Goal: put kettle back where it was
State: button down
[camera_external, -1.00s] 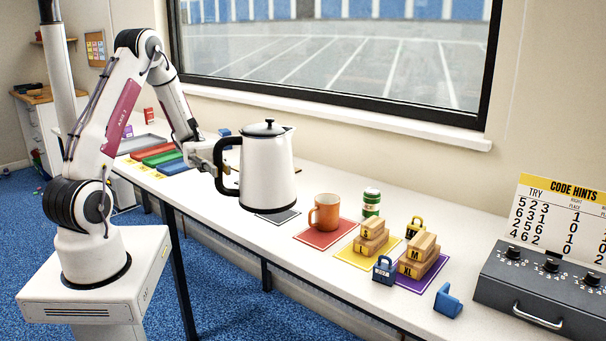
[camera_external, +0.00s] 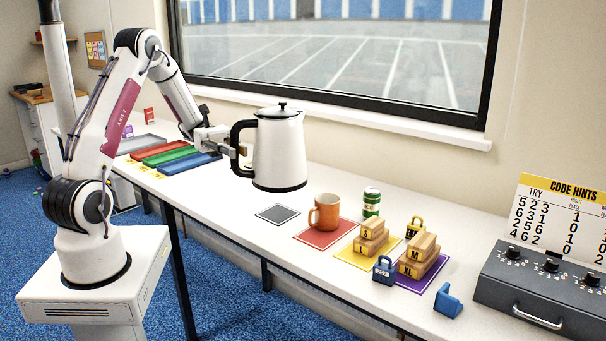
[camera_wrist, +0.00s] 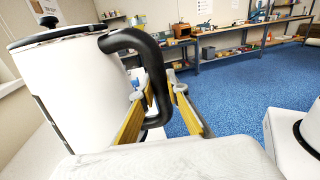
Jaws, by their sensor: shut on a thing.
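The white kettle (camera_external: 279,150) with a black lid, handle and base is upright in the air above the table in the external view. My gripper (camera_external: 240,150) is shut on its black handle. In the wrist view the kettle (camera_wrist: 75,85) fills the left side, and my gripper's yellow fingers (camera_wrist: 157,100) lie either side of the handle (camera_wrist: 155,65). A dark grey square mat (camera_external: 278,214) lies bare on the table, in front of and below the kettle.
An orange mug (camera_external: 325,212) stands on a red mat (camera_external: 310,237), close right of the grey mat. A green can (camera_external: 371,202), wooden blocks (camera_external: 371,243) and padlocks (camera_external: 384,270) stand further right. Red, green and blue trays (camera_external: 190,164) lie left. The window wall (camera_external: 400,175) runs behind the table.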

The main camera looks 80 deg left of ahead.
jog(key=w+a+r+n+t+y, duration=0.1)
jog(key=w+a+n+t+y, duration=0.15)
jog(key=w+a, duration=0.6)
jog(key=w+a+n+t+y, duration=0.25)
jog(key=w+a, duration=0.35)
jog(key=a, duration=0.6)
jog(key=shift+s+a+f, duration=0.1)
jog(key=shift+a+f, duration=0.05)
jog(key=shift+f, duration=1.05)
jog(key=shift+s+a+f, duration=0.1)
jog(key=shift+f, duration=1.1)
notch_tip(320, 180, down, 6)
jog(key=shift+f, duration=0.15)
jog(key=shift+f, duration=1.85)
